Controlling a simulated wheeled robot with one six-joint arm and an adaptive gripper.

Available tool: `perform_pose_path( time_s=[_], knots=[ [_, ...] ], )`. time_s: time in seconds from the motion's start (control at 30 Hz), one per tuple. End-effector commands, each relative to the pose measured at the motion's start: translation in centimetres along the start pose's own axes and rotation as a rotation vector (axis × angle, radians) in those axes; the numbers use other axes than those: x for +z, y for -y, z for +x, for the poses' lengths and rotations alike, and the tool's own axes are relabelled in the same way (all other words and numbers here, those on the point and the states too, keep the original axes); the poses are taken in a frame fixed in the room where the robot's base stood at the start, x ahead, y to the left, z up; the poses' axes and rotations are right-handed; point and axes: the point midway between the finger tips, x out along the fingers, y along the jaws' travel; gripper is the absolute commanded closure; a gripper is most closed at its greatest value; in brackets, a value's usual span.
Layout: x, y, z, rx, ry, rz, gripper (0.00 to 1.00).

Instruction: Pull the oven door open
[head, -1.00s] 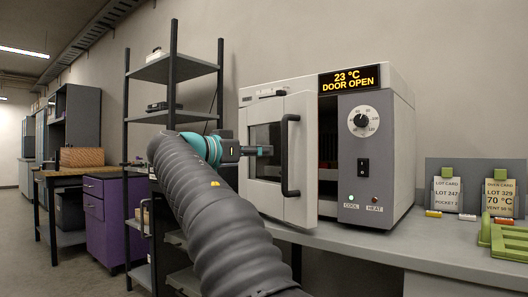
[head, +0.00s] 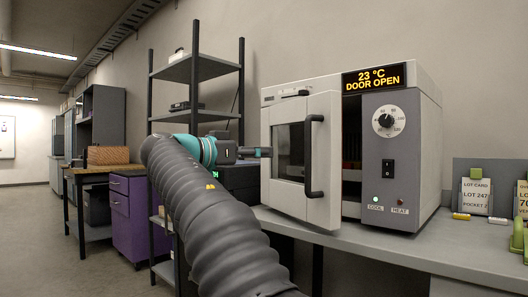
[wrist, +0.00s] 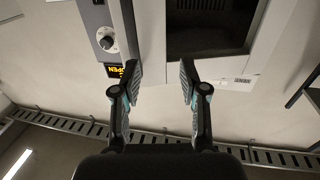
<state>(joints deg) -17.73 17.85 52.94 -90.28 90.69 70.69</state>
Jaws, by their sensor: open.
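The white oven (head: 428,150) stands on the bench, and its display reads "23 °C DOOR OPEN". Its door (head: 330,150) is ajar, with a narrow dark gap between its right edge and the control panel. The black upright handle (head: 310,155) is near the door's right edge. My gripper (head: 266,152) points right at the door's left part, left of and apart from the handle. In the wrist view, my gripper (wrist: 158,78) has its fingers spread with nothing held. That view is upside down, with the oven's dial (wrist: 106,40) at left and a dark window or opening (wrist: 207,28) at right.
The grey bench (head: 400,240) runs along the wall. A lot card (head: 475,195) and green pieces (head: 519,238) are at its right. A black shelf rack (head: 195,70) stands left of the oven, with a purple cabinet (head: 130,205) beyond. Open floor lies at left.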

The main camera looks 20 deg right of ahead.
Motion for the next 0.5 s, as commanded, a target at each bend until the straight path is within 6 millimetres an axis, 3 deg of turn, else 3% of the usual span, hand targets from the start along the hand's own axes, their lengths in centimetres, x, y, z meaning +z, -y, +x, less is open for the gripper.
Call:
perform_pose_path(
  time_s=[0.5],
  knots=[
    [0.02, 0.32, -0.98, -0.001, 0.000, 0.000, 0.57]
  ],
)
